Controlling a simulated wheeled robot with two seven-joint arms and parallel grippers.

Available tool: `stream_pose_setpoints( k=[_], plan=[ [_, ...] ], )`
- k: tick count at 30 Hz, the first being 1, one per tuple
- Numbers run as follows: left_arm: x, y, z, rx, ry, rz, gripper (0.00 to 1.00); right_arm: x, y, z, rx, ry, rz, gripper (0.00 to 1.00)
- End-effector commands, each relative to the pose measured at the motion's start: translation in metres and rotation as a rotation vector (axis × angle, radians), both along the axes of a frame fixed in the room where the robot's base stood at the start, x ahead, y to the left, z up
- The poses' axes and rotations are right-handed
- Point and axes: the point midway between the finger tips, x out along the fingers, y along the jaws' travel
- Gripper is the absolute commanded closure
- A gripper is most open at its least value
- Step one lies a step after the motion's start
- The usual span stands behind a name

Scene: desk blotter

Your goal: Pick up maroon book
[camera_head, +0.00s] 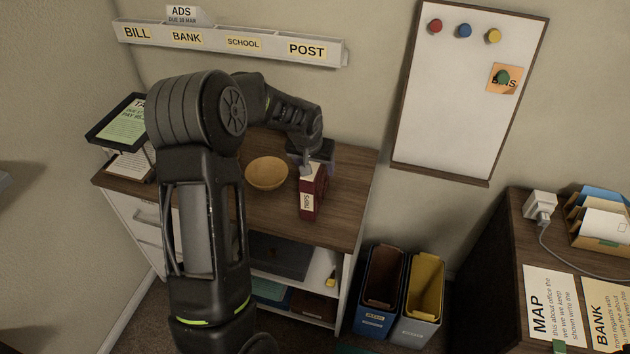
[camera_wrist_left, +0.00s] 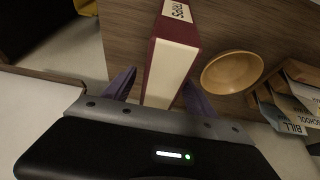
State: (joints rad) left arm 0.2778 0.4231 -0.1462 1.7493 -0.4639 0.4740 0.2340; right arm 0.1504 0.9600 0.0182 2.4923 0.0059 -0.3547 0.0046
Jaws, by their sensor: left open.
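The maroon book (camera_head: 317,192) stands upright on the wooden cabinet top, with a white "TRIPS" label on its spine. In the left wrist view the book (camera_wrist_left: 171,68) shows its cream page edge between maroon covers, with the label at the far end. My left gripper (camera_head: 309,163) is over the book's upper end, its arm reaching in from the left. In the left wrist view its open fingers (camera_wrist_left: 160,88) are on either side of the book, with a gap at least on the left side. Whether the right finger touches is unclear.
A wooden bowl (camera_head: 267,174) sits left of the book on the cabinet top (camera_head: 345,185). A paper tray (camera_head: 118,128) is at the left. A labelled wall rack (camera_head: 230,44) hangs above. Two bins (camera_head: 420,290) stand right of the cabinet, and a second desk is at the right.

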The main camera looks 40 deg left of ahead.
Motion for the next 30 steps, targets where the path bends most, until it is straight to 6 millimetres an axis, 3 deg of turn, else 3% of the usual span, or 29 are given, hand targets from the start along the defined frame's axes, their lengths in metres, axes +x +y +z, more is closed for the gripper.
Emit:
stream_pose_setpoints(
  k=[30],
  plan=[
    [-0.0002, -0.0003, -0.0047, 0.0, 0.001, 0.0, 0.34, 0.0, 0.0, -0.0072, 0.0, 0.0, 0.0, 0.64]
  ],
)
